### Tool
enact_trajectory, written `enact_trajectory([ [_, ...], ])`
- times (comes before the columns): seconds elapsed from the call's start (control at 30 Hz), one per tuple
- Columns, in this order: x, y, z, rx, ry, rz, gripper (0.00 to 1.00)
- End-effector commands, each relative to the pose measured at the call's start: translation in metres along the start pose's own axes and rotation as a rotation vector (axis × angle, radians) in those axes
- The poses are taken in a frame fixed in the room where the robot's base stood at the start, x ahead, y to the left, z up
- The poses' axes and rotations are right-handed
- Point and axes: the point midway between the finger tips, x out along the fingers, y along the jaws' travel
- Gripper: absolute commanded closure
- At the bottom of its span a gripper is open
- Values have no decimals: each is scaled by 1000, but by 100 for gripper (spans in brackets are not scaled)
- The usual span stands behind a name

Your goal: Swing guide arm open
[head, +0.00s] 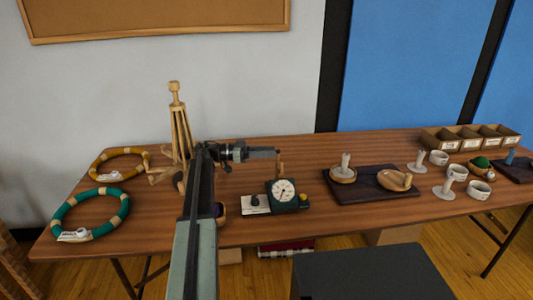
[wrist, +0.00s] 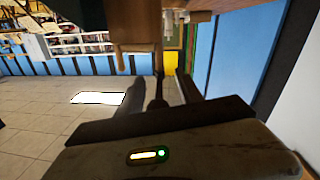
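A dark green device with a round white dial (head: 284,191) stands near the table's front middle. A short upright tan wooden piece (head: 281,169) rises behind the dial; I cannot tell whether it is the guide arm. My gripper (head: 277,153) points right, just above the wooden piece, and hides its top. In the wrist view the fingers of my gripper (wrist: 160,92) stand apart, with a slim dark thing (wrist: 157,88) between them that I cannot identify. A tan wooden piece (wrist: 121,42) shows beyond the fingertips, to the left; I cannot tell if it is touched.
A wooden stand (head: 182,135) and two rings, yellow (head: 103,161) and green (head: 64,222), are on the left. A dark tray (head: 370,190) with a bowl is right of the dial. White cups (head: 438,157) and an open divided box (head: 455,146) stand farther right.

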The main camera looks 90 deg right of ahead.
Motion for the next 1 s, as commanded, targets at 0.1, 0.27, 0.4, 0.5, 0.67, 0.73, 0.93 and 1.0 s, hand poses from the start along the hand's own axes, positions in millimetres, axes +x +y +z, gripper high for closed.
enact_trajectory([
  [0.1, -2, 0, 0, 0, 0, -2, 57],
  [0.27, -2, 2, -12, 0, 1, -2, 57],
  [0.4, -2, 8, -42, 0, 1, -2, 57],
  [0.5, -4, 36, -33, 0, 1, -3, 57],
  [0.67, -9, 83, -27, 0, 1, -4, 57],
  [0.73, -11, 103, -25, 0, 1, -3, 57],
  [0.93, -17, 147, -20, 0, 1, -4, 57],
  [1.0, -18, 156, -19, 0, 1, -3, 57],
])
